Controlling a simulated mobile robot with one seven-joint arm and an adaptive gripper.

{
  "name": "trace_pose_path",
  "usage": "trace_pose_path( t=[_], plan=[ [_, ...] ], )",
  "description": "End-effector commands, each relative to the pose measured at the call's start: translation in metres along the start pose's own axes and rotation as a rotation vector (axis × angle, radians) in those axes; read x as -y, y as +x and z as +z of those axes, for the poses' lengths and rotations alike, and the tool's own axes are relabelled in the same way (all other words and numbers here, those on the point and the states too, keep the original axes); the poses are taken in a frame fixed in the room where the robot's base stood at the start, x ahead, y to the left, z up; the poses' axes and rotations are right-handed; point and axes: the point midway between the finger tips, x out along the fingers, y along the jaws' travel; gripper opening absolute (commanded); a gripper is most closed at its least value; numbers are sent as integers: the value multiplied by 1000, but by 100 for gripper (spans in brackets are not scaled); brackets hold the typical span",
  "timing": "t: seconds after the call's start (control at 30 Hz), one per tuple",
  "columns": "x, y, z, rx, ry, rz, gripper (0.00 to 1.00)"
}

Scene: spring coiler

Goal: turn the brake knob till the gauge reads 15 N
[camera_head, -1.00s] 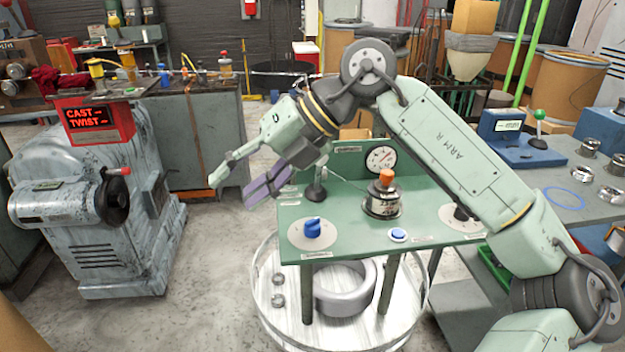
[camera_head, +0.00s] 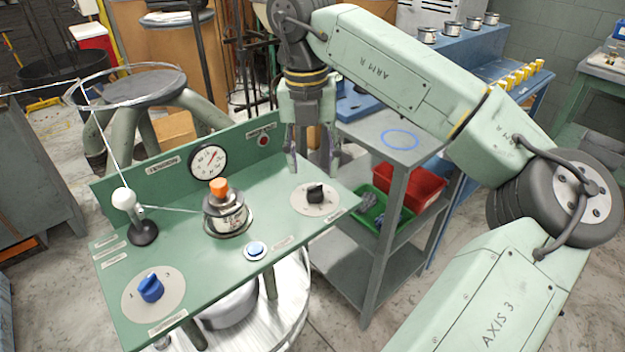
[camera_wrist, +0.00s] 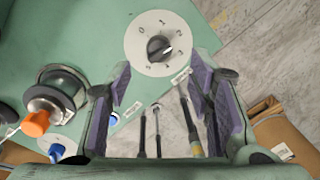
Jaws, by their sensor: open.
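The green bench carries two dials. A black knob (camera_head: 315,193) sits on a pale numbered dial at the right end; it also shows at the top middle of the wrist view (camera_wrist: 160,48). A blue knob (camera_head: 151,288) sits on a similar dial at the front left. Which one is labelled brake is too small to read. The round white gauge (camera_head: 209,161) stands on the back panel, its red needle slanting up right; its value is unreadable. My gripper (camera_head: 313,167) is open and empty, pointing down, with its fingertips above and slightly behind the black knob.
An orange-topped canister (camera_head: 226,212) stands mid-bench, with a blue button (camera_head: 255,250) in front. A grey cart (camera_head: 390,137) with red and green bins is close behind the bench's right end.

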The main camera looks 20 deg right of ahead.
Motion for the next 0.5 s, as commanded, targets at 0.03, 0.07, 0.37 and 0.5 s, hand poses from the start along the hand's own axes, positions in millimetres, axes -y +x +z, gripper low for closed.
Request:
trace_pose_path(
  t=[0.03, 0.07, 0.37, 0.5],
  plan=[
    [0, 9, -1, -2, -2, 2, 47],
    [0, 15, -1, -4, -2, 2, 47],
    [-1, 55, 0, 0, -2, 2, 47],
    [-1, 61, 0, 0, -2, 2, 47]
  ],
)
